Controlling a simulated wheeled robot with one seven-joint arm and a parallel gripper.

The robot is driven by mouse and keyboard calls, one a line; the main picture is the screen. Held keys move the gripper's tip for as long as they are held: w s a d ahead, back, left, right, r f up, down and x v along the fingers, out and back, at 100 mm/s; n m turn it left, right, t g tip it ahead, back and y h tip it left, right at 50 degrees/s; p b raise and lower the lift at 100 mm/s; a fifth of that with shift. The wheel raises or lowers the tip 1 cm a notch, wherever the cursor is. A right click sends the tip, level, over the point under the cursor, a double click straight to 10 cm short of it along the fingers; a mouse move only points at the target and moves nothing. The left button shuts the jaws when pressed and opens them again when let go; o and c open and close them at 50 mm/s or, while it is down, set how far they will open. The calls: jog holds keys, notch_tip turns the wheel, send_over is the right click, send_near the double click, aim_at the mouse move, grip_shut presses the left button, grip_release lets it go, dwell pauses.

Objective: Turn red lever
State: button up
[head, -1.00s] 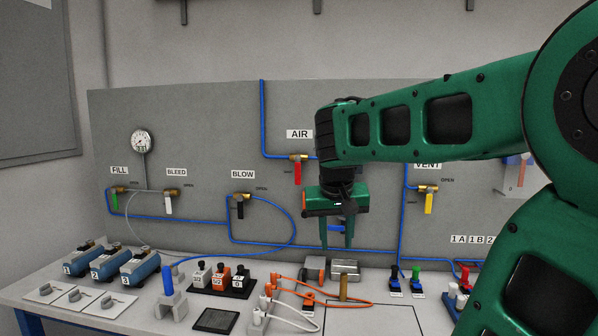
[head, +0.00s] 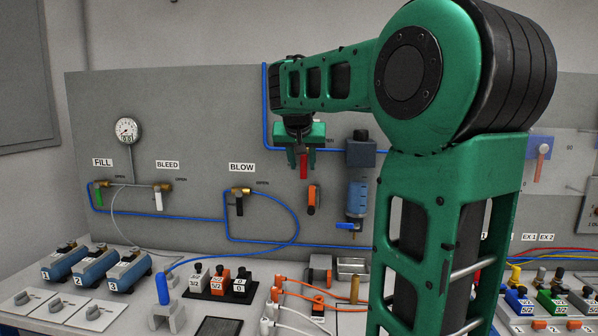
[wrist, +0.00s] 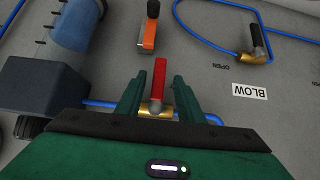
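The red lever (wrist: 159,79) sits on a brass valve (wrist: 157,109) on the blue air line in the wrist view. In the head view the red lever (head: 303,166) hangs straight down from the panel, just below my gripper. My gripper (wrist: 156,84) is open, with one green finger on each side of the lever and a visible gap to each. My gripper (head: 303,157) hides the brass valve and the AIR label in the head view.
An orange lever with a black handle (head: 313,199) is mounted below the red one. A blue filter unit (head: 357,196) stands close on the right. The BLOW valve (head: 239,192) is to the left. My arm covers the panel's right part.

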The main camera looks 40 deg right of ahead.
aim_at(303, 165)
jog(key=shift+x, duration=1.75)
grip_shut()
jog(key=shift+s+d, duration=0.1)
